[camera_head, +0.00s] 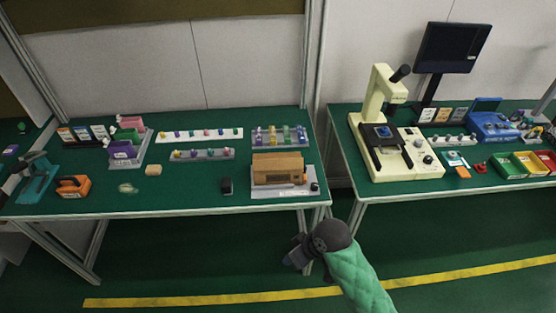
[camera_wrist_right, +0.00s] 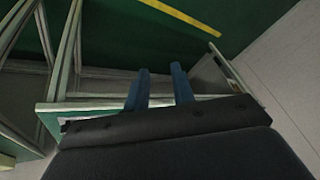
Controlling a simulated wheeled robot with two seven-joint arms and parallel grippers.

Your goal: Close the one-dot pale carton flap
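I cannot pick out a pale carton with a one-dot flap for sure in either view; dot marks are too small to read. My right gripper (camera_head: 298,257) hangs in front of the left bench's right front corner, below the bench top and apart from everything on it. In the right wrist view my right gripper (camera_wrist_right: 161,88) has its two blue fingers apart with nothing between them. My left gripper is in neither view.
The left green bench (camera_head: 205,199) carries a brown box (camera_head: 278,168), racks of small coloured parts and an orange case (camera_head: 73,187). The right bench (camera_head: 385,187) holds a cream microscope (camera_head: 383,100), a dark monitor (camera_head: 452,47) and coloured bins (camera_head: 508,165). A gap separates the benches.

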